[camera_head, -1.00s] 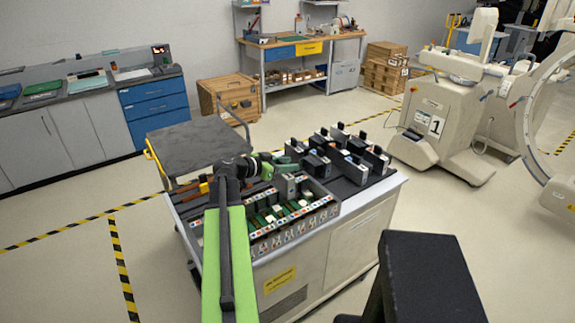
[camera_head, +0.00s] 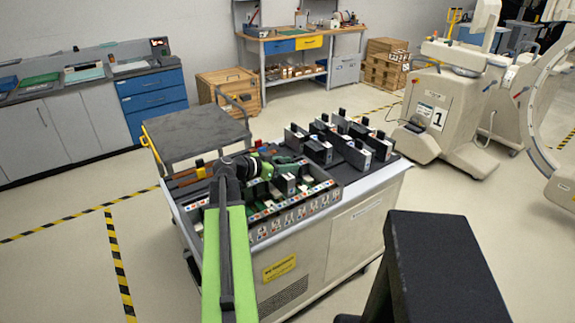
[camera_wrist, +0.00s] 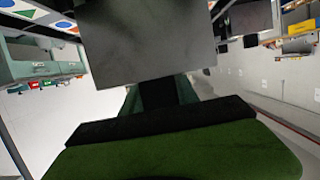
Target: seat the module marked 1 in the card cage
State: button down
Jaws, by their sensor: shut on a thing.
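My gripper (camera_head: 282,163) is shut on a grey block-like module (camera_head: 287,185) above the card cage (camera_head: 318,203), near its back side. The module's body also fills the top of the wrist view (camera_wrist: 150,45), in front of my green and black gripper (camera_wrist: 165,125). No number is readable on it. The card cage is a low open frame at the front of the cart, with green boards, white parts and coloured marks along its rim. Whether the module touches the cage cannot be told. My arm hides the cage's left part.
Several other modules with black handles (camera_head: 352,150) stand on the dark cart top, right of and behind my gripper. A grey covered cart (camera_head: 195,130) stands behind on the left. A large imaging machine (camera_head: 440,115) stands at the right. Open floor lies left.

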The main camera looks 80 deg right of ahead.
jog(key=shift+f+b, duration=1.65)
jog(key=shift+f, duration=0.3)
jog(key=shift+f, duration=0.1)
jog(key=c, duration=0.8)
grip_release()
jog(key=shift+c, duration=0.2)
jog(key=shift+w, duration=0.1)
jog(key=p+v, duration=0.5)
jog(key=v, duration=1.2)
jog(key=shift+a, duration=0.2)
jog(key=shift+w, duration=0.15)
